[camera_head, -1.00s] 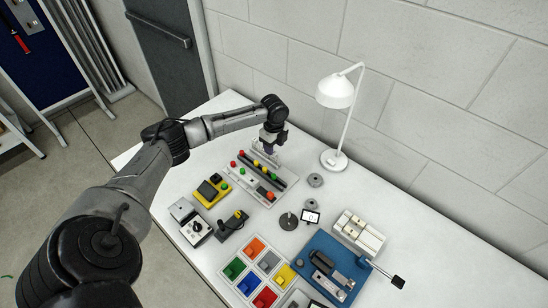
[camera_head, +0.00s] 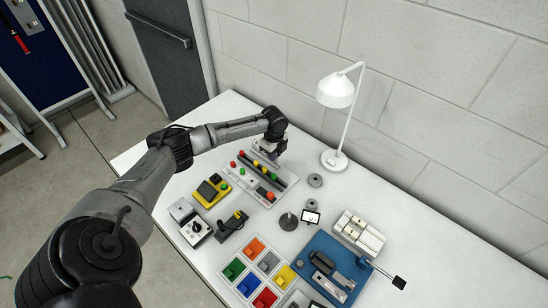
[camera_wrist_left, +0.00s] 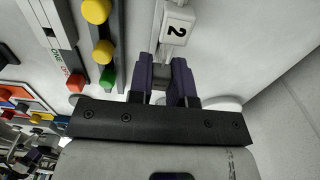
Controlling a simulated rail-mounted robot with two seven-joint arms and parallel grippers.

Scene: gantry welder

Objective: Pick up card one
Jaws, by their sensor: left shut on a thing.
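My left gripper (camera_head: 266,156) is low at the far end of the pale board with coloured knobs (camera_head: 285,187). In the left wrist view its purple fingers (camera_wrist_left: 165,67) are shut on a narrow pale piece, mostly hidden between them. A white block marked "2" (camera_wrist_left: 177,27) shows just beyond the fingertips, in line with that piece; I cannot tell whether they are joined. No card marked one can be made out. A strip with partly readable "ONE" lettering (camera_wrist_left: 65,62) lies to the left. My right gripper is not in view.
A white lamp (camera_head: 335,92) stands behind the board near the wall. A yellow box (camera_head: 212,190), a joystick box (camera_head: 232,224), coloured bins (camera_head: 256,247) and a blue fixture (camera_head: 326,267) stand nearer.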

